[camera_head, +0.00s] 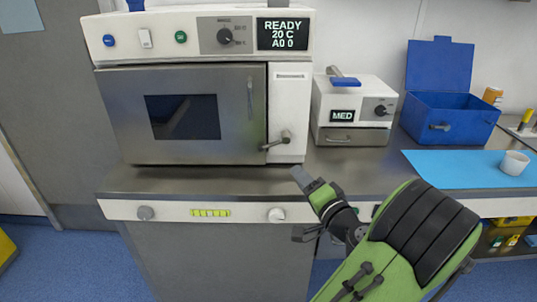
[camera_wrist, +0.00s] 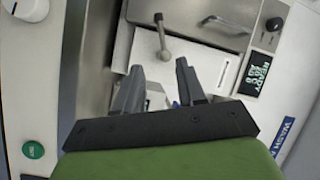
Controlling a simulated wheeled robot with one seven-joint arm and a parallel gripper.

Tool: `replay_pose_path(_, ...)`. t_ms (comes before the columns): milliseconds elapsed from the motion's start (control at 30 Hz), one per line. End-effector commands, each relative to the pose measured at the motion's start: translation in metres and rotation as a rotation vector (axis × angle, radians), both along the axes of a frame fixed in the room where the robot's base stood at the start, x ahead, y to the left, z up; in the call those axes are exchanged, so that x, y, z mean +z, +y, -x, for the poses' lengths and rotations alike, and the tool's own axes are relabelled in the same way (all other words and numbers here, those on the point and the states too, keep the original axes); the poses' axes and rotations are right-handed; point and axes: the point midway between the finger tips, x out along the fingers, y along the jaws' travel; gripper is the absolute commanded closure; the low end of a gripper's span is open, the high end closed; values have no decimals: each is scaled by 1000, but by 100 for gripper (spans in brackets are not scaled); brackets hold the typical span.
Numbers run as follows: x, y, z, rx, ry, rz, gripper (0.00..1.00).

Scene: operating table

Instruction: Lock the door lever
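The door lever (camera_head: 278,142) is a grey rod with a round hub on the white post right of the autoclave door (camera_head: 230,132). It points left and slightly down, its end over the door's edge. The door looks shut. My gripper (camera_head: 306,180) is in front of the counter edge, below and right of the lever. In the wrist view the lever (camera_wrist: 161,38) lies beyond the fingertips, apart from them. My gripper (camera_wrist: 158,76) has its two fingers spread, with nothing held between them.
The autoclave display (camera_head: 282,33) reads READY, 20 C. A small white device (camera_head: 322,113) stands right of the autoclave. An open blue box (camera_head: 462,125) and a white cup (camera_head: 514,162) on a blue mat (camera_head: 440,172) are farther right. The counter front (camera_head: 175,211) carries knobs.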

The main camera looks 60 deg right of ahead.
Motion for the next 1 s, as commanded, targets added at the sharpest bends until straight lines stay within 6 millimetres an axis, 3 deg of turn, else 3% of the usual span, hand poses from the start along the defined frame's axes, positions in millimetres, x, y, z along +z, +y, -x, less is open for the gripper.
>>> replay_pose_path(400, 3, -56, -82, 12, 4, 3, 60)
replay_pose_path(600, 3, -80, -114, 9, 5, 3, 60)
replay_pose_path(1000, 2, -88, -124, 7, 5, -1, 64)
